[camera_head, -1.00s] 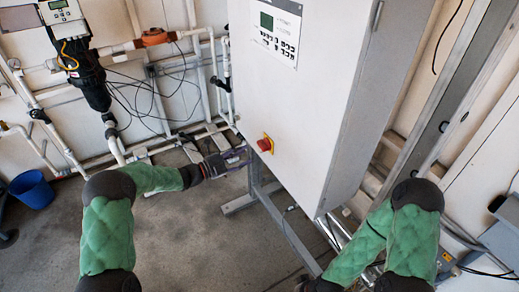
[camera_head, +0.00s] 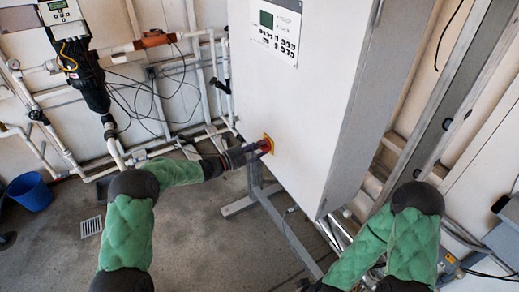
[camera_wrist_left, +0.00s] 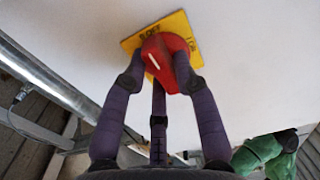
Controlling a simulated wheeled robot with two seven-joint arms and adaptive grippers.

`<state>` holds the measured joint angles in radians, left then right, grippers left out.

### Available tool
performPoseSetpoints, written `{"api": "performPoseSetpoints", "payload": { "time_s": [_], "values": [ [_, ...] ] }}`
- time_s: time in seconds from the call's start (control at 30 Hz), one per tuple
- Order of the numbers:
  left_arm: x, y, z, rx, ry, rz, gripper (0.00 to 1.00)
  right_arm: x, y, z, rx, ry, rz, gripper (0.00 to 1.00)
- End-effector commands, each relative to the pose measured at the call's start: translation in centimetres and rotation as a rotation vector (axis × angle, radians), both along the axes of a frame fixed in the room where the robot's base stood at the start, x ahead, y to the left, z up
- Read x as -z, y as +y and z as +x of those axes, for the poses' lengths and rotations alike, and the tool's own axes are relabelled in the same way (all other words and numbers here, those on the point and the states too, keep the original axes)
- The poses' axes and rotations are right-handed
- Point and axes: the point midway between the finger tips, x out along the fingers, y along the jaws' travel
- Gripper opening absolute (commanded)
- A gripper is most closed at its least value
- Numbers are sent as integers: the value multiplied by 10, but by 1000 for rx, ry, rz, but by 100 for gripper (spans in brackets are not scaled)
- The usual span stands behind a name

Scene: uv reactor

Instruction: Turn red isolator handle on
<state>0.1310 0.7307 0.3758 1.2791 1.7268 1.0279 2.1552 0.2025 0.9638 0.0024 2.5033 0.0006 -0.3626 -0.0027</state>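The red isolator handle (camera_wrist_left: 165,62) sits on a yellow square plate (camera_wrist_left: 131,42) on the white cabinet's front. A white mark runs slantwise across the handle. In the head view the handle (camera_head: 266,146) is partly covered by my left gripper (camera_head: 250,152). In the left wrist view my left gripper (camera_wrist_left: 160,80) has its purple fingers drawn inward around the red handle, with fingertips against its sides and a middle finger below. My right gripper is at the bottom edge of the head view, mostly cut off; its fingers cannot be seen.
The tall cabinet (camera_head: 295,120) stands on a grey metal frame (camera_head: 280,225). Pipes and cables run along the back wall. A blue bucket (camera_head: 31,190) stands at the left.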

Motion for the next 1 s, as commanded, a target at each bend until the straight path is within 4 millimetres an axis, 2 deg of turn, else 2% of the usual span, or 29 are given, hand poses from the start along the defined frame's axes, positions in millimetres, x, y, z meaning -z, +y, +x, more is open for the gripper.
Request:
{"api": "performPoseSetpoints", "payload": {
  "time_s": [0.03,0.07,0.27,0.6,0.97,1.0],
  "values": [
    [0,0,0,0,0,0,5,0,0,0,0,0,0,37],
    [0,0,0,0,0,0,0,0,0,0,0,0,0,37],
    [0,0,0,0,-12,8,0,-1,0,0,0,0,0,37],
    [0,1,1,0,-187,127,0,-6,0,0,0,0,0,37],
    [1,1,1,0,-206,140,0,-5,0,0,0,0,0,37],
    [1,1,1,0,-205,139,38,-5,0,0,0,0,0,37]
  ]
}}
